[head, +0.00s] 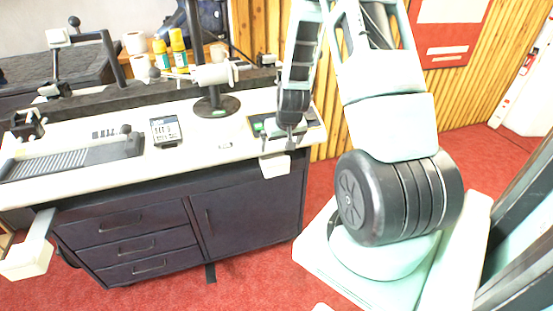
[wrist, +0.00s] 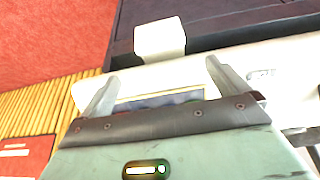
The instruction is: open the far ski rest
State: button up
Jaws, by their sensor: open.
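The far ski rest (head: 275,166) shows as a white block close against the bench's front edge at its right end. It also shows in the wrist view (wrist: 160,40), at the top middle, beyond my fingertips. My gripper (head: 291,143) is above the right end of the bench, just above and behind this block in the head view. In the wrist view my gripper (wrist: 161,72) has its two fingers spread with nothing between them. They look apart from the block. Any arm or hinge of the far rest is hidden.
Another ski rest (head: 27,259) sticks out from the bench's left front on a grey arm. A round-based stand (head: 217,106) and a small display box (head: 166,131) are on the white bench top (head: 190,160). A tray (head: 310,118) lies by my gripper. Red floor is clear in front.

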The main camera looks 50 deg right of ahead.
aim_at(277, 159)
jog(key=x, duration=1)
